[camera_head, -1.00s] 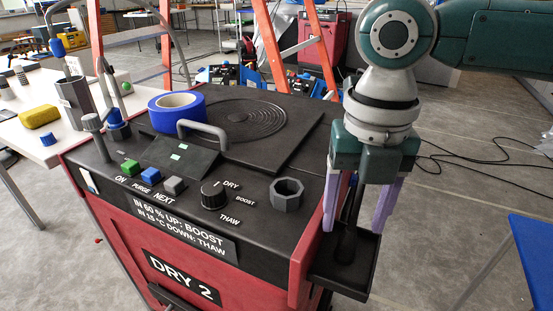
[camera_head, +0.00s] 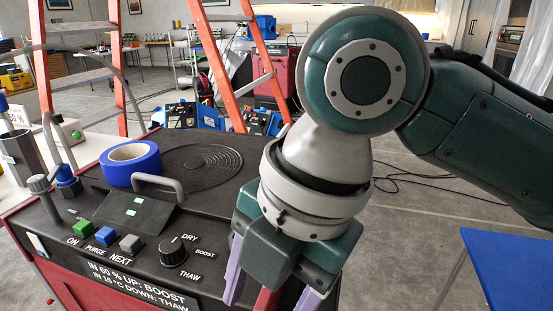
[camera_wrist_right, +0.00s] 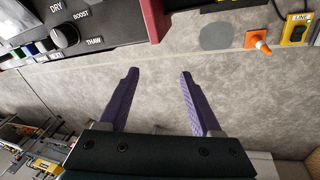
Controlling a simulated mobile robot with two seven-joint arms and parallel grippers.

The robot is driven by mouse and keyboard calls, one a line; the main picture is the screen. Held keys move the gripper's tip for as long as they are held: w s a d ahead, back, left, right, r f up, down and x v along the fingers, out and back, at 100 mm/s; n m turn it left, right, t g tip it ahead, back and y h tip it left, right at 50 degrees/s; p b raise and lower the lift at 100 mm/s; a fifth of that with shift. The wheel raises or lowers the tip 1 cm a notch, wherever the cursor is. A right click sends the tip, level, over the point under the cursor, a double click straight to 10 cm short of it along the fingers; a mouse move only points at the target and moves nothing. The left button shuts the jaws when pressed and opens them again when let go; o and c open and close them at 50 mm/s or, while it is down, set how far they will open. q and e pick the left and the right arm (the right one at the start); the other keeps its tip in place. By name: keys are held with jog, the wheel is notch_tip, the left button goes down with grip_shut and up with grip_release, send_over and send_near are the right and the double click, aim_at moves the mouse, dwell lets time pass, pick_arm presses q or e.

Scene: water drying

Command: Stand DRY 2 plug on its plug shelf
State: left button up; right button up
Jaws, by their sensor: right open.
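My right gripper (camera_head: 271,294) hangs in front of the right side of the dryer cabinet (camera_head: 60,262). Its two purple fingers are apart. In the right wrist view the open gripper (camera_wrist_right: 158,76) has only bare grey floor between its fingers. I cannot tell whether the orange piece is the plug. The plug shelf is not seen clearly in either current view. My left gripper is not in view.
The cabinet top carries a blue tape roll (camera_head: 131,163), a grey handle (camera_head: 158,184), buttons and a knob (camera_head: 173,251). A blue table (camera_head: 505,262) stands at the right. An orange ladder (camera_head: 225,60) stands behind. The floor between cabinet and blue table is mostly clear.

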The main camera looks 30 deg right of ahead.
jog(key=s+d+f+m+t+h, duration=0.1)
jog(key=s+m, duration=0.4)
jog(key=m, duration=0.5)
jog(key=s+d+f+m+t+h, duration=0.1)
jog(key=s+d+f+m, duration=0.1)
jog(key=s+d+m, duration=0.4)
jog(key=m, duration=0.4)
jog(key=shift+f+m, duration=0.3)
jog(key=shift+f, duration=0.05)
jog(key=shift+s, duration=0.1)
